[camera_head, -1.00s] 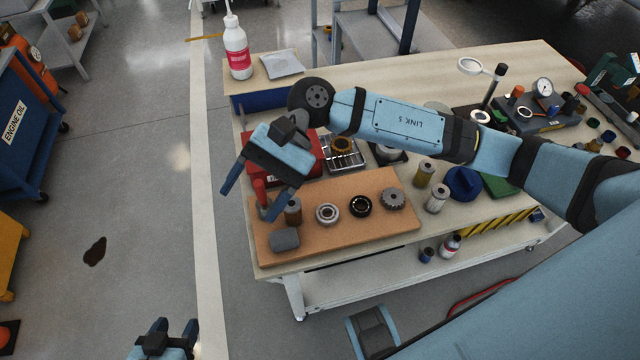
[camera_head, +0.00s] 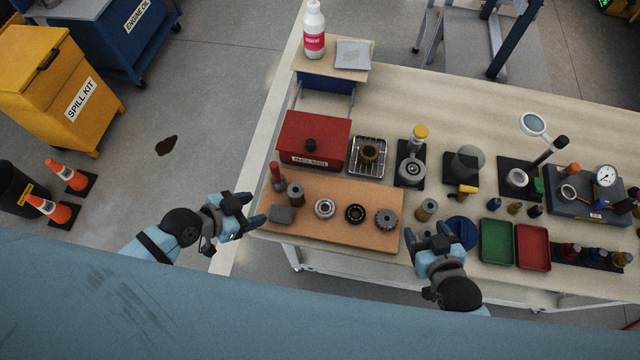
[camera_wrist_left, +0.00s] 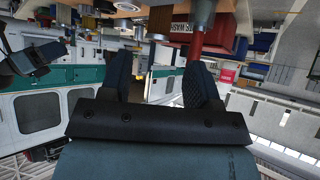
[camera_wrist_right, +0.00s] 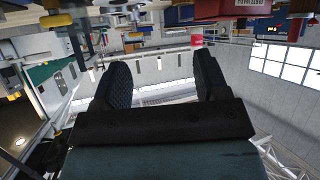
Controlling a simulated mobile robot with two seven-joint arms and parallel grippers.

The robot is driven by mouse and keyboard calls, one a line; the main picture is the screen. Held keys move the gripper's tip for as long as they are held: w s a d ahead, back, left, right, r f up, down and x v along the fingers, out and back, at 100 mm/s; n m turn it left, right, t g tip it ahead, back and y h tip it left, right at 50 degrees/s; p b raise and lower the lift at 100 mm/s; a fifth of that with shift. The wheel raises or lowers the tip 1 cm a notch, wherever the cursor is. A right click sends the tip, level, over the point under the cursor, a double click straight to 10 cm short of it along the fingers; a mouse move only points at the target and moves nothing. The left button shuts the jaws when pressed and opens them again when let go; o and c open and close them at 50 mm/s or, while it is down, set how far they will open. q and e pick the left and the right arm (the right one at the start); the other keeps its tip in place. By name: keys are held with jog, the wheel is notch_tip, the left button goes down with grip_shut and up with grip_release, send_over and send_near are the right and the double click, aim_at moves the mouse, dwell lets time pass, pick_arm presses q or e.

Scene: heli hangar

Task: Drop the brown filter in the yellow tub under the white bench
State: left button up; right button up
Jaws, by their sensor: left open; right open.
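A small dark brown cylinder (camera_head: 295,193), which could be the brown filter, stands at the left end of the orange-brown mat on the bench (camera_head: 400,95). I cannot be sure it is the filter. My left gripper (camera_head: 253,208) is open and empty, just off the mat's left edge, left of this cylinder; its fingers also show in the left wrist view (camera_wrist_left: 160,80). My right gripper (camera_head: 428,235) is open and empty at the bench's front edge, right of the mat. No yellow tub is visible; my own arm hides the lower part of the head view.
A red parts-wash box (camera_head: 315,142) stands behind the mat (camera_head: 340,238). Green (camera_head: 497,241) and red (camera_head: 532,246) trays lie right.

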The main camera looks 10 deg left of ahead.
aim_at(295, 194)
pick_arm(q)
jog(key=x, duration=0.8)
jog(key=shift+w+d+p, duration=0.2)
jog(key=shift+d+p, duration=0.1)
jog(key=x, duration=0.3)
jog(key=r+p+x, duration=0.1)
jog(key=shift+w+d+f, duration=0.3)
jog(key=shift+w+d, duration=0.1)
jog(key=shift+w, duration=0.15)
jog(key=shift+w+d+f, duration=0.1)
jog(key=shift+w+f, duration=0.05)
jog(key=shift+f, duration=0.1)
pick_arm(e)
jog(key=shift+s+d+r+m+g, duration=0.1)
jog(key=shift+s+d+m+g, duration=0.1)
jog(key=shift+s+d+m, duration=0.25)
jog(key=shift+s+d+r+m+g, duration=0.1)
jog(key=shift+s+d+m+g, duration=0.15)
jog(key=shift+s, duration=0.35)
pick_arm(q)
jog(key=shift+c, duration=0.4)
jog(key=c, duration=0.6)
pick_arm(e)
jog(key=shift+f, duration=0.1)
